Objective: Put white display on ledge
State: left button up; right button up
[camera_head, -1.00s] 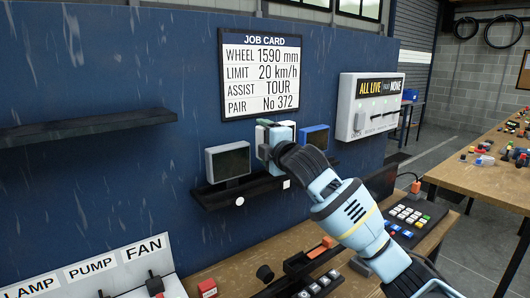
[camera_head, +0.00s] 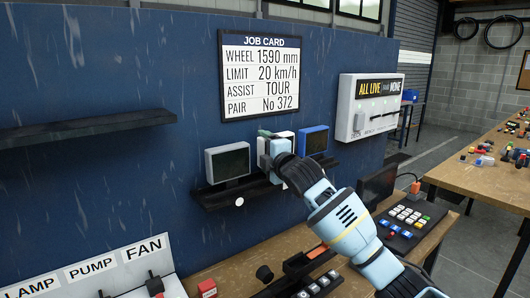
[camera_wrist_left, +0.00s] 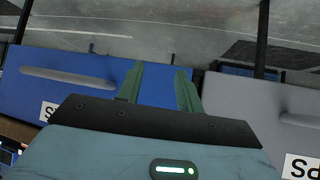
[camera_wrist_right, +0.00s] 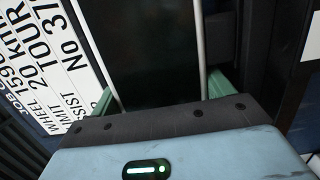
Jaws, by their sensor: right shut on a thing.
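The white display (camera_head: 284,135) is mostly hidden behind my right gripper (camera_head: 270,143) in the head view. It is at the black wall ledge (camera_head: 219,200), between a grey display (camera_head: 228,161) and a blue display (camera_head: 314,140). In the right wrist view the fingers of my right gripper (camera_wrist_right: 160,97) are shut on the display's sides, and its dark screen (camera_wrist_right: 150,50) fills the gap. I cannot tell whether its base touches the ledge. My left gripper (camera_wrist_left: 158,88) is open and empty in the left wrist view, and out of the head view.
A job card (camera_head: 261,75) hangs above the ledge. A white switch box (camera_head: 366,106) is on the wall to the right. An empty dark shelf (camera_head: 85,130) is at left. The bench below holds a keypad (camera_head: 409,218). Blue (camera_wrist_left: 75,80) and grey bins (camera_wrist_left: 245,100) lie under my left gripper.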

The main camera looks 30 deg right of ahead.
jog(key=shift+f, duration=0.1)
jog(key=o, duration=0.9)
jog(key=shift+f, duration=0.1)
jog(key=s, duration=0.8)
jog(key=s+a, duration=0.1)
jog(key=s, duration=0.3)
jog(key=shift+a, duration=0.1)
